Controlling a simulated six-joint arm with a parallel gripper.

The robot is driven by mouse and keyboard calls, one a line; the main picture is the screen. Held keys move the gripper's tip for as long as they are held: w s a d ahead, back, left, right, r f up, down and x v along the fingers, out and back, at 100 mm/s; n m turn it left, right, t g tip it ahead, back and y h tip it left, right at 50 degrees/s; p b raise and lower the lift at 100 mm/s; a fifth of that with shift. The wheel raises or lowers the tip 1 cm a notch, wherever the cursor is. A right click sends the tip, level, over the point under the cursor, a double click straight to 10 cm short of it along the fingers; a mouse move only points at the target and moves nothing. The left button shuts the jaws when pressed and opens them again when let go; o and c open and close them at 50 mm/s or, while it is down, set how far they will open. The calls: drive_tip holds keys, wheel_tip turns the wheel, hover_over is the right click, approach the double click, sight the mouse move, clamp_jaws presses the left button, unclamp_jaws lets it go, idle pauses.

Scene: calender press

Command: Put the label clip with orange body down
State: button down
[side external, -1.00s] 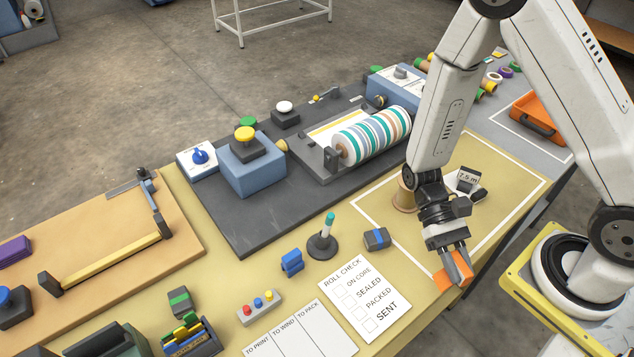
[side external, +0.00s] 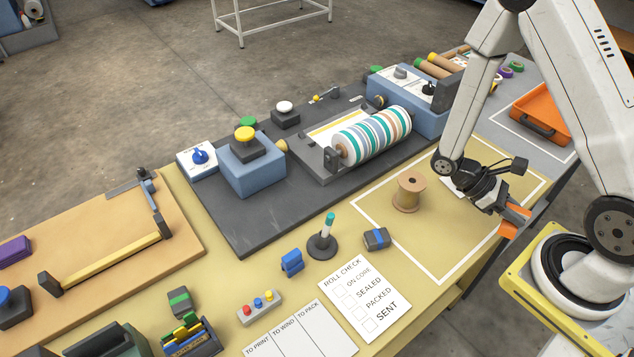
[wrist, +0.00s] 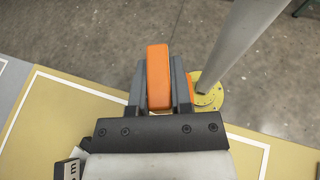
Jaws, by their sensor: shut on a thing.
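The label clip with orange body (wrist: 158,76) is between the two fingers of my gripper (wrist: 158,95) in the wrist view. My gripper is shut on it. In the side view the clip shows as orange parts (side external: 517,213) at the fingers of my gripper (side external: 508,217). The clip is held near the table's front edge, by the right part of the white-outlined area. In the wrist view the floor shows beyond the clip. The fingers partly cover the clip in the side view.
A brown spool (side external: 409,194) stands inside the white outline (side external: 440,280). A dark clip with a blue band (side external: 376,239) and a pen stand (side external: 322,246) are left of it. An orange tray (side external: 541,115) lies at the back right. The outlined area's front part is clear.

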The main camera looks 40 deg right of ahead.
drive_tip(key=w+d+n+t+h, duration=0.4)
drive_tip(key=d+n+t, duration=0.2)
drive_tip(key=d, duration=0.6)
drive_tip(key=w+d+n+t+h, duration=0.4)
drive_tip(key=w+d+n+t, duration=0.1)
drive_tip(key=d, duration=0.6)
drive_tip(key=shift+d+r+n+t+h, duration=0.3)
drive_tip(key=shift+n+t, duration=0.5)
drive_tip(key=shift+n, duration=0.6)
drive_tip(key=shift+w+d+f, duration=0.1)
drive_tip(key=shift+f, duration=0.1)
drive_tip(key=shift+f, duration=2.15)
drive_tip(key=shift+f, duration=1.75)
drive_tip(key=shift+f, duration=0.1)
